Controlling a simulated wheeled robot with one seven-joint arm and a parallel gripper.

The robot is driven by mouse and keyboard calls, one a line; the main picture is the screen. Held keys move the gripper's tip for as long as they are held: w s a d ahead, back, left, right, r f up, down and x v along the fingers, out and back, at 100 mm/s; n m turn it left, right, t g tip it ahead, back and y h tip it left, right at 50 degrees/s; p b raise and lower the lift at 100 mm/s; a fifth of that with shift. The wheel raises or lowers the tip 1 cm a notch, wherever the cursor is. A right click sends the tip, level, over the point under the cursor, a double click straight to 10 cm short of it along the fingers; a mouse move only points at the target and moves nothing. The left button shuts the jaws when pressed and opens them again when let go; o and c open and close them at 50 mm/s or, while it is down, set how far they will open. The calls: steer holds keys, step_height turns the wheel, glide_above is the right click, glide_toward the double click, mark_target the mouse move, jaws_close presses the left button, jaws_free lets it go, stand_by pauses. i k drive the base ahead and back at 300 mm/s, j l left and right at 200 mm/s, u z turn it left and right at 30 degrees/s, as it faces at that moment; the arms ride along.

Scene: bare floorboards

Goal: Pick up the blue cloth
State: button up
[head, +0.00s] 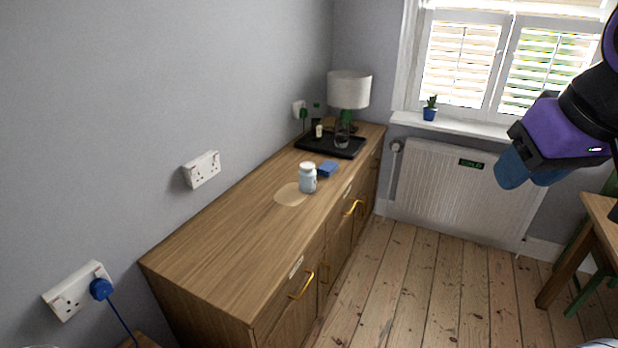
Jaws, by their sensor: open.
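The blue cloth (328,168) is a small folded piece lying on top of the wooden sideboard (230,240), just behind and right of a white bottle (308,180). The bottle stands very close to it; I cannot tell if they touch. My gripper (527,172) is at the right of the head view, raised in front of the radiator and well away from the cloth. Its blue fingertips are open, and I see nothing between them.
A black tray (311,144) with a bottle and a glass sits behind the cloth, near a white-shaded lamp (349,90). The sideboard's front half is clear. A wooden table (602,207) and green chair stand at right. Floorboards (420,280) between are bare.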

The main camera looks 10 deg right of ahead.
mark_target(327, 167)
steer(key=i+l+u, duration=0.2)
steer(key=i+l, duration=0.2)
steer(key=i, duration=0.15)
steer(key=i+l+u, duration=0.2)
steer(key=i+l, duration=0.3)
steer(key=i+l+u, duration=0.2)
steer(key=i+l, duration=0.25)
steer(key=l, duration=0.15)
steer(key=i+l+u, duration=0.15)
steer(key=i+l, duration=0.25)
steer(key=l, duration=0.2)
